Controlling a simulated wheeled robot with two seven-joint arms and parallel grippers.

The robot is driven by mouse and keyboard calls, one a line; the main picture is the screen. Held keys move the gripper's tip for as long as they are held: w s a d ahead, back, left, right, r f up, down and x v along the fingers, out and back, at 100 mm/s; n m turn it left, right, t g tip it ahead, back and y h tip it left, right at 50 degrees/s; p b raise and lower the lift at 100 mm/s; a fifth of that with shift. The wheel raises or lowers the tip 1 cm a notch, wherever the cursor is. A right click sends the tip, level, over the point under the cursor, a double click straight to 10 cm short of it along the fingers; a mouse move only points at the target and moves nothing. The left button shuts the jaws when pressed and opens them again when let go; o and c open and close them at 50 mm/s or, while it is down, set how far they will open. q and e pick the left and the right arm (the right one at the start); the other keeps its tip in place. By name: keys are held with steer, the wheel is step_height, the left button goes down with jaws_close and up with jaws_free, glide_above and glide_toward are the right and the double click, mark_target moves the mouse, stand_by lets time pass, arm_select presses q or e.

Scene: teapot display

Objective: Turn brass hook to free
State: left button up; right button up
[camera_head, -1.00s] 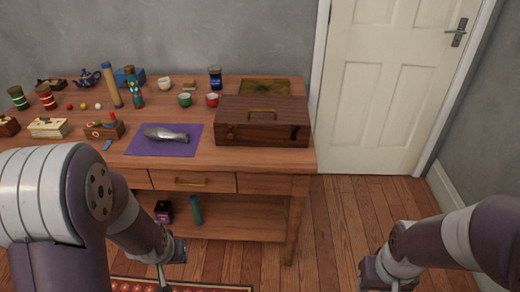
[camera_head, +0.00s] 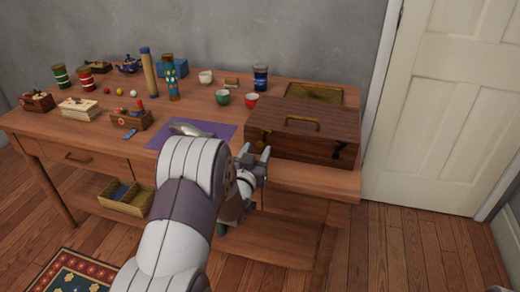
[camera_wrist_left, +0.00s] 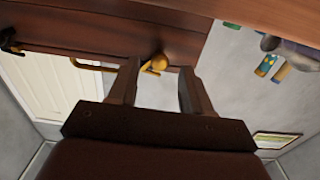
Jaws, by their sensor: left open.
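The dark wooden box (camera_head: 300,148) stands shut on the right part of the table. The brass hook (camera_wrist_left: 154,66) shows on the box in the left wrist view, just ahead of my left fingertips. In the head view it is hard to make out behind my gripper. My left gripper (camera_head: 256,160) is at the front left corner of the box, open and empty. In the left wrist view its two fingers (camera_wrist_left: 157,86) stand apart, with the hook roughly between and beyond their tips. I cannot tell whether they touch it. My right gripper is out of view.
A brass handle (camera_head: 302,121) tops the box, and a dark latch (camera_head: 339,152) is on its right front. A purple mat (camera_head: 220,131) with a silvery object lies left of the box. Cups, books and jars stand farther left. A white door (camera_head: 440,110) is at right.

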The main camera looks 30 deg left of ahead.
mark_target(264, 138)
arm_select(q)
steer(key=shift+x, duration=1.45)
jaws_close()
